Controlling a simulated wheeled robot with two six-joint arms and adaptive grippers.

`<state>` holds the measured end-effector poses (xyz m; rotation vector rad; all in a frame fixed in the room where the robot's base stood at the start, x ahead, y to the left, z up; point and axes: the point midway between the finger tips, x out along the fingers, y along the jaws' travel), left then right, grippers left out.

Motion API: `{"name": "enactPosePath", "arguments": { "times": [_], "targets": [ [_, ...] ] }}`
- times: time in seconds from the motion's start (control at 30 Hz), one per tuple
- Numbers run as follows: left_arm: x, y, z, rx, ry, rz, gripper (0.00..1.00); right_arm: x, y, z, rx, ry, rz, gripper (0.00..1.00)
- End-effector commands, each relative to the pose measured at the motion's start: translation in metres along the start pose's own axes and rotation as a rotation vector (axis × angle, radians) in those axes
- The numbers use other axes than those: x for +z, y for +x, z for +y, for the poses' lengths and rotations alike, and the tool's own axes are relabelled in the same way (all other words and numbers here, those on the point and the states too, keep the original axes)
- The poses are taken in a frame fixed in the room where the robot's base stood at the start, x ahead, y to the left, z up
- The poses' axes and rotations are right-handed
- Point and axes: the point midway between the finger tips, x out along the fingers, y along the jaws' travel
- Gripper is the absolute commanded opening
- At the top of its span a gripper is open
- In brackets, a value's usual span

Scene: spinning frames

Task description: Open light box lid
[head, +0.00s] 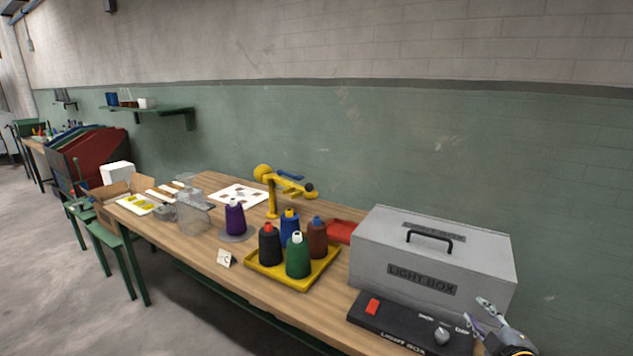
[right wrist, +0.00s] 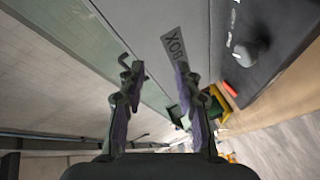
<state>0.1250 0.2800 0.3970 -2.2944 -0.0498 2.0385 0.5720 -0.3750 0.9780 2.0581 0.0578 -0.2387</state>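The light box (head: 432,268) is a large grey box marked LIGHT BOX, standing on the right end of the wooden table. Its lid (head: 383,225) is down and has a black handle (head: 429,241) on top. A black control panel (head: 395,325) with a red switch and a grey knob lies in front of the box. My right gripper (head: 482,313) is at the box's front right corner, open and empty. In the right wrist view its fingers (right wrist: 154,68) are spread, with the grey box and its lettering beyond them. My left gripper is not in view.
A yellow tray (head: 267,276) with several thread cones stands left of the box. A red tray (head: 341,232) lies close to the box's left side. A yellow lamp-like stand (head: 271,195) is farther left. The wall is close behind the table.

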Motion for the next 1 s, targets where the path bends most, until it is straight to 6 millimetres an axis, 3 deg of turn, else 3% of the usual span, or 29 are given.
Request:
{"name": "enactPosePath", "arguments": {
  "times": [0.17, 0.33, 0.5, 0.77, 0.8, 1.0],
  "targets": [
    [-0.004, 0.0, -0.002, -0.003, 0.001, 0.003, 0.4, 0.02, -0.035, -0.061, -0.056, 0.24, -0.233, 0.34],
    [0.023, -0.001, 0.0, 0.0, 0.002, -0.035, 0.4, 0.029, -0.09, -0.131, -0.187, 0.47, -0.5, 0.34],
    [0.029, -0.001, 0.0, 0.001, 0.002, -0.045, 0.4, 0.02, -0.146, -0.183, -0.341, 0.633, -0.702, 0.34],
    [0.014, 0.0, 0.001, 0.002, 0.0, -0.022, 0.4, -0.011, -0.221, -0.234, -0.576, 0.809, -0.909, 0.34],
    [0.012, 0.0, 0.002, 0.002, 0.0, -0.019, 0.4, -0.011, -0.225, -0.241, -0.6, 0.819, -0.93, 0.34],
    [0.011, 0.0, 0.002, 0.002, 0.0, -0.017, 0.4, 0.027, -0.198, -0.295, -0.603, 0.807, -0.956, 0.34]
  ]
}}
